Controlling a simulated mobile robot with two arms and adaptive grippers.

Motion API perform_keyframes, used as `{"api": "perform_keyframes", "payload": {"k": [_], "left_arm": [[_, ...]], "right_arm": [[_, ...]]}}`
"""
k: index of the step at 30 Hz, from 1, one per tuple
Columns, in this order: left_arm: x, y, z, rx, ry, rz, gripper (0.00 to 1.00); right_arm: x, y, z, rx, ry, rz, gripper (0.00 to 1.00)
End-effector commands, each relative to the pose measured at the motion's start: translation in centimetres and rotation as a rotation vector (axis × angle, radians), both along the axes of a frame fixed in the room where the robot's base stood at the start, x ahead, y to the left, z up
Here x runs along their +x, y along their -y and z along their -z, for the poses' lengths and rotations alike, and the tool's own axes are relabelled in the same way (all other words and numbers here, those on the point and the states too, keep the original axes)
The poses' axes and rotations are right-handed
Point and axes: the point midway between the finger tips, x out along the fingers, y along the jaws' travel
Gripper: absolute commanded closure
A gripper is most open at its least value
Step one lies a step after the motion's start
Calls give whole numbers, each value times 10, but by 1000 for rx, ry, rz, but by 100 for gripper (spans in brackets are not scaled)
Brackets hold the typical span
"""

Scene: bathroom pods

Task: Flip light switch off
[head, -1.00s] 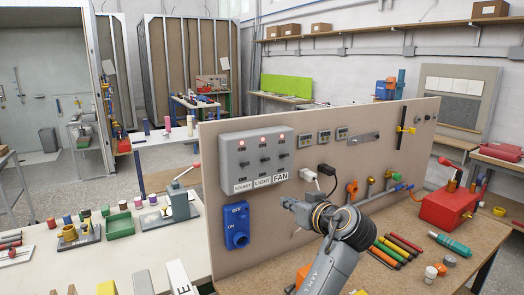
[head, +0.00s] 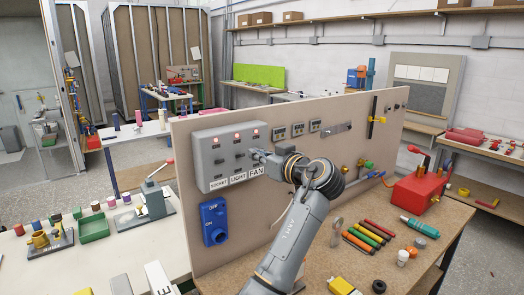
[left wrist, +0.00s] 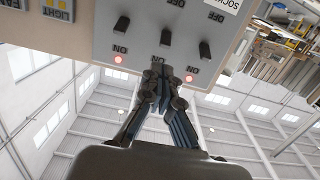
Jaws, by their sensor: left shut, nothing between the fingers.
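A grey switch box (head: 205,155) with SOCKET, LIGHT and FAN labels is mounted on the upright board. Its red lamps are lit. The LIGHT switch (head: 238,157) is the middle toggle and also shows in the left wrist view (left wrist: 166,36), where the box appears upside down. My left gripper (head: 257,155) is shut and empty, in front of the box's right part. In the left wrist view its fingertips (left wrist: 162,72) line up with the middle toggle, on its ON side, and cover the middle lamp. I cannot tell whether they touch the box. My right gripper is not in view.
A blue OFF/ON switch (head: 214,222) sits below the box.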

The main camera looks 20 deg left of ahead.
Motion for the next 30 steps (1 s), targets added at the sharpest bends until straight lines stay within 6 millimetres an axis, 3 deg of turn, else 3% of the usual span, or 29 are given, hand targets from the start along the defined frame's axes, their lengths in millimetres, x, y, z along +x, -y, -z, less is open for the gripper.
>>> {"api": "perform_keyframes", "payload": {"k": [3,10,24,30], "left_arm": [[11,-21,-2,1,-4,-4,100],[26,-45,3,0,-2,-2,100],[29,-50,7,0,0,0,100],[29,-58,11,17,10,-1,100]], "right_arm": [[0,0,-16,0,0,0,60],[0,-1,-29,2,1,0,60],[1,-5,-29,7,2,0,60],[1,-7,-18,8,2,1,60]]}}
